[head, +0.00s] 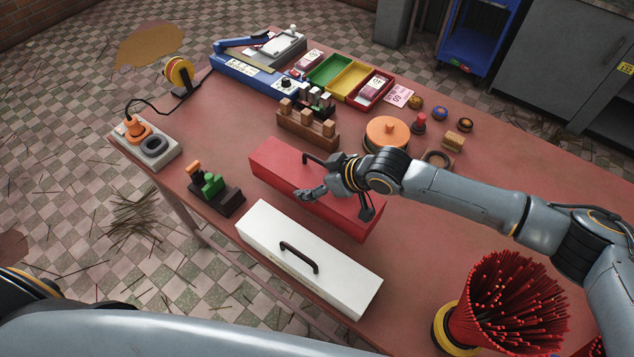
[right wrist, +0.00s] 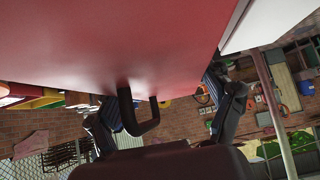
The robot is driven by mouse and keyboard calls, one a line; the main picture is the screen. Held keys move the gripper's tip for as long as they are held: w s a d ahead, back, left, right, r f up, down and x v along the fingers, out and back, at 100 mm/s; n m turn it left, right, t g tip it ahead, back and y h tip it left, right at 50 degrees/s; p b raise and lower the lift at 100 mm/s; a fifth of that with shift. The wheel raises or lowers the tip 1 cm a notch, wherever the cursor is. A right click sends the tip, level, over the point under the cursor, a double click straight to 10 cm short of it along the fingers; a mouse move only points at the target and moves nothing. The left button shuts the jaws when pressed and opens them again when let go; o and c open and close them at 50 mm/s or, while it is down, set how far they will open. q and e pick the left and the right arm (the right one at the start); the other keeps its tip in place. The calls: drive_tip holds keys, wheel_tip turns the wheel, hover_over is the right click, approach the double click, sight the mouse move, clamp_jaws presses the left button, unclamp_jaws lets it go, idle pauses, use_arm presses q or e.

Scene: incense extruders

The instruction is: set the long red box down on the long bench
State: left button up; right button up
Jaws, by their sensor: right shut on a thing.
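The long red box (head: 275,162) lies lengthwise over the middle of the long bench (head: 240,125), beside a long white box. I cannot tell whether its underside touches the bench top. My right gripper (head: 335,188) is at the middle of the red box and shut on it, hiding part of its lid and black handle. In the right wrist view the red box (right wrist: 130,45) fills the upper part, with its black handle (right wrist: 153,118) between the fingers (right wrist: 170,112). My left gripper is out of view.
The white box (head: 330,275) lies close along the red box's near side. A wooden block rack (head: 308,130) and an orange round container (head: 387,131) stand behind. A dark block stand (head: 217,193) is left; red incense sticks (head: 510,305) stand front right.

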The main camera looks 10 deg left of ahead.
drive_tip(key=shift+w+f, duration=0.25)
drive_tip(key=shift+w, duration=0.1)
wheel_tip(320, 180, down, 3)
drive_tip(key=shift+w+r, duration=0.1)
drive_tip(key=shift+f, duration=0.3)
drive_tip(key=shift+f, duration=0.15)
drive_tip(key=o, duration=1.5)
drive_tip(key=shift+d, duration=0.15)
